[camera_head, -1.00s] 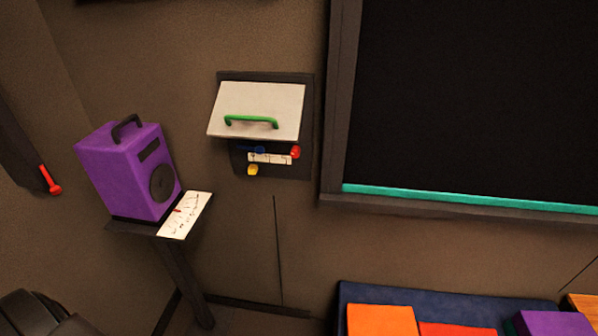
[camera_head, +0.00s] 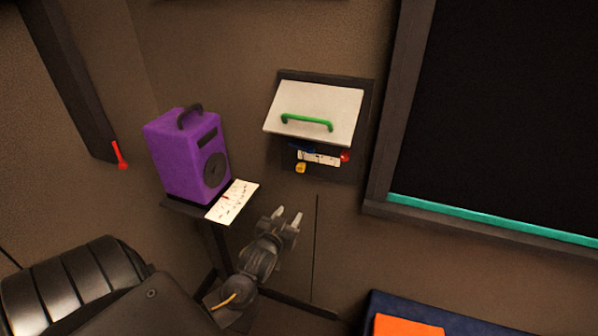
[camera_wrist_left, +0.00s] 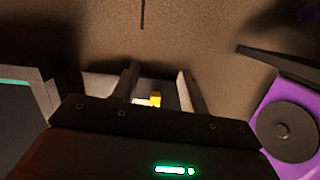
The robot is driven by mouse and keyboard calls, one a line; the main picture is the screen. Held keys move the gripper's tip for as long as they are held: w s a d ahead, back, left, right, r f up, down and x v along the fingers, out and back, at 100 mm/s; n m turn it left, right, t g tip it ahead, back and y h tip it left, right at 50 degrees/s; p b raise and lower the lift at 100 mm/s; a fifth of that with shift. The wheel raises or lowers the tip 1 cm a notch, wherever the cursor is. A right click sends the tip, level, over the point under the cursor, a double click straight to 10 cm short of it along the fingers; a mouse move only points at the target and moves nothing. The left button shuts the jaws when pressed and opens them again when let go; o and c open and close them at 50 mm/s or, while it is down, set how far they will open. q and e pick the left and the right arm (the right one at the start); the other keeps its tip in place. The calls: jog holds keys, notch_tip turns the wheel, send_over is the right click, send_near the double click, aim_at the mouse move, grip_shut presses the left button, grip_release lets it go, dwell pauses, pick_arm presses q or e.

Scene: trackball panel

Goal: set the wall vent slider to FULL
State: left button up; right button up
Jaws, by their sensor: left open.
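A wall panel (camera_head: 368,100) carries a tilted white flap (camera_head: 313,108) with a green handle (camera_head: 306,123). Under the flap are a white marked strip (camera_head: 318,158), a red knob (camera_head: 345,157), a blue part (camera_head: 301,147) and a yellow knob (camera_head: 300,168). The flap partly hides this area; no FULL mark is readable, and I cannot tell which part is the vent slider. My left gripper (camera_head: 287,215) is open and empty, below the panel in the picture. In the left wrist view, the yellow knob (camera_wrist_left: 155,99) shows between the open fingers (camera_wrist_left: 158,78), beyond them.
A purple speaker (camera_head: 185,155) and a marked white card (camera_head: 232,202) are on a small stand left of my gripper. A red handle (camera_head: 120,156) hangs on the left wall. A framed black board (camera_head: 500,120) with a teal ledge (camera_head: 490,220) is right.

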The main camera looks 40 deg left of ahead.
pick_arm(q)
jog(key=n+t, duration=0.1)
jog(key=t, duration=0.1)
send_near(299, 170)
jog(key=shift+y, duration=0.3)
jog(key=p+x, duration=0.1)
jog(key=x, duration=0.3)
jog(key=p+x, duration=0.1)
jog(key=x, duration=0.2)
jog(key=shift+w+r+p, duration=0.15)
jog(key=shift+w+p, duration=0.2)
jog(key=shift+w, duration=0.1)
jog(key=shift+x, duration=0.8)
jog(key=shift+d, duration=0.1)
grip_shut()
